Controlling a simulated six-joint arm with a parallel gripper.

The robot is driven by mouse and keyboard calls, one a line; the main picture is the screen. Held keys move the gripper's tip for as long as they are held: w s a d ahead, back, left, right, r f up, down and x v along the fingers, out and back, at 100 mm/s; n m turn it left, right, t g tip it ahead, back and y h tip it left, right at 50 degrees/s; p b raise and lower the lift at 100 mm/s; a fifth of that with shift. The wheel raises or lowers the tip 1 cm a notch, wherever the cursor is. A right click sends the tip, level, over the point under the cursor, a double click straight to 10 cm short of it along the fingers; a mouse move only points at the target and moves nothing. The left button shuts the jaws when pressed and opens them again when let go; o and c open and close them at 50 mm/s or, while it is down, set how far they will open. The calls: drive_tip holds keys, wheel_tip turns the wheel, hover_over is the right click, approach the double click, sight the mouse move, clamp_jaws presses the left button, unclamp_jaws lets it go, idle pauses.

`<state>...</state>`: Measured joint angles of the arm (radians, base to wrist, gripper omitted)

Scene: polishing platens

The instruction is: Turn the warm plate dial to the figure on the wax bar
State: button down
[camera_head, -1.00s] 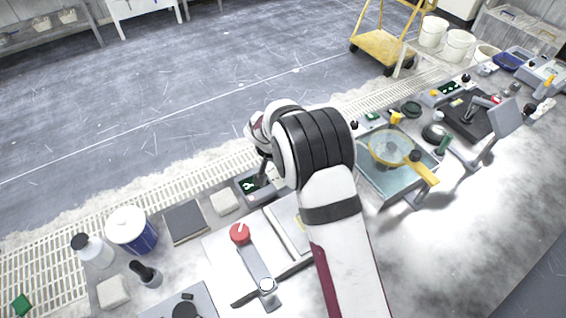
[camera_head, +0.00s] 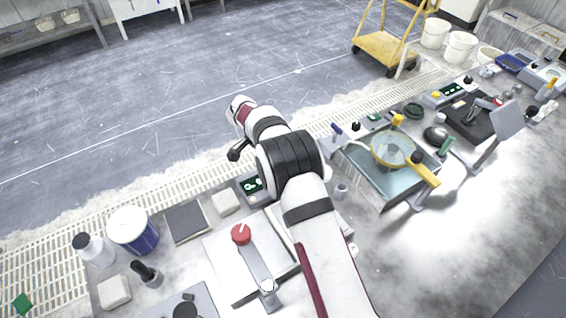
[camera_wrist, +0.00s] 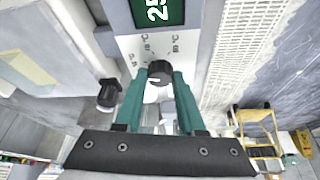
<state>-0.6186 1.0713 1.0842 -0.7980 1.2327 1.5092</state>
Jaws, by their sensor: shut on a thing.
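In the wrist view the warm plate control has a dark round dial (camera_wrist: 160,70) with a pale pointer mark, below a dark green display (camera_wrist: 158,10). The display shows pale digits that look like 25, turned sideways. Printed marks with °C lie around the dial. My gripper (camera_wrist: 160,80) has its two teal fingers shut on the dial, one on each side. In the head view the control's green display (camera_head: 252,184) shows beside my arm, which hides the dial and fingertips. I cannot make out a figure on any wax bar.
A red knob (camera_head: 241,233) stands on a pale plate at the front. A water tray with a yellow-rimmed sieve (camera_head: 392,150) stands right of my arm.

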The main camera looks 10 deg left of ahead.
drive_tip(key=shift+m, duration=0.3)
idle(0.4)
drive_tip(key=c, duration=0.5)
unclamp_jaws()
drive_tip(key=v, duration=1.5)
drive_tip(key=shift+w+a+r, duration=0.15)
drive_tip(key=shift+a+r, duration=0.1)
drive_tip(key=shift+r, duration=0.15)
